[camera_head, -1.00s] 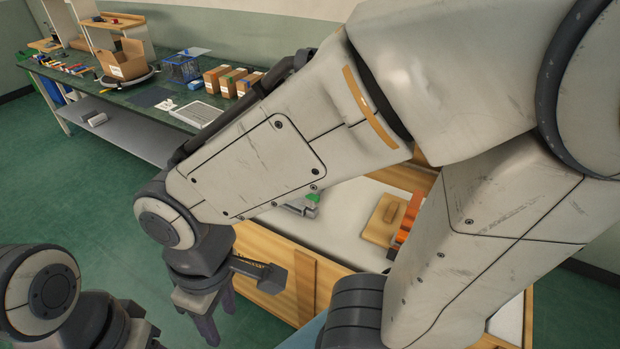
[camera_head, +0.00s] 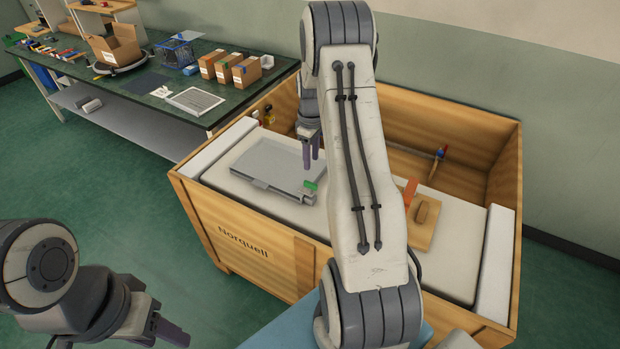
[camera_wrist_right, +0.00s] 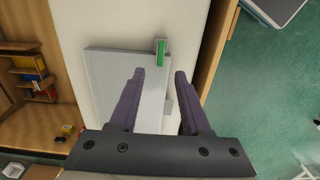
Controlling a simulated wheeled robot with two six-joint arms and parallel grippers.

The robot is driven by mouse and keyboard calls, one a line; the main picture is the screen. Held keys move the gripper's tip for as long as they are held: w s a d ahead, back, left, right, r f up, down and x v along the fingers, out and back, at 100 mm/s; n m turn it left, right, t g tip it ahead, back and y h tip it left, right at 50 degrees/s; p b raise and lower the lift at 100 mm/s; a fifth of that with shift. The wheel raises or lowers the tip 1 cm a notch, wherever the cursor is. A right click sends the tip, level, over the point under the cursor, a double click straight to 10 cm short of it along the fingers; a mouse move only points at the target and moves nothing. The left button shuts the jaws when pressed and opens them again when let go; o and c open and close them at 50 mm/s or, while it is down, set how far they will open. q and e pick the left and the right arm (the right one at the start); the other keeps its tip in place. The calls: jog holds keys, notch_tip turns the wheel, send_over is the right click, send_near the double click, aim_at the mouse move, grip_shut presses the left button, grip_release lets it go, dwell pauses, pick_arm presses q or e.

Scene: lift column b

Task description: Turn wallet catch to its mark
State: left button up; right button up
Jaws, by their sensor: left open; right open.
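The wallet (camera_head: 268,160) is a flat grey case lying on the white padding inside a wooden crate. A green-topped catch (camera_head: 310,186) sits at its right corner; it also shows in the right wrist view (camera_wrist_right: 161,52). A mark cannot be made out. My right gripper (camera_head: 314,166) points down above the wallet near the catch, open and empty. In the right wrist view its fingers (camera_wrist_right: 159,73) are apart, with the green catch showing just beyond the gap between the tips. My left gripper (camera_head: 172,336) is open, low at the left, outside the crate.
The wooden crate (camera_head: 240,245) has raised walls around the padding. A wooden block with a handle (camera_head: 428,222) and an orange piece (camera_head: 410,190) lie right of my right arm, which hides part of the crate. A green bench (camera_head: 225,108) with boxes stands behind left.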

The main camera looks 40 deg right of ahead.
aim_at(311, 183)
notch_tip(311, 183, down, 10)
jog(key=shift+r+p, duration=0.2)
jog(key=shift+p, duration=0.7)
grip_shut()
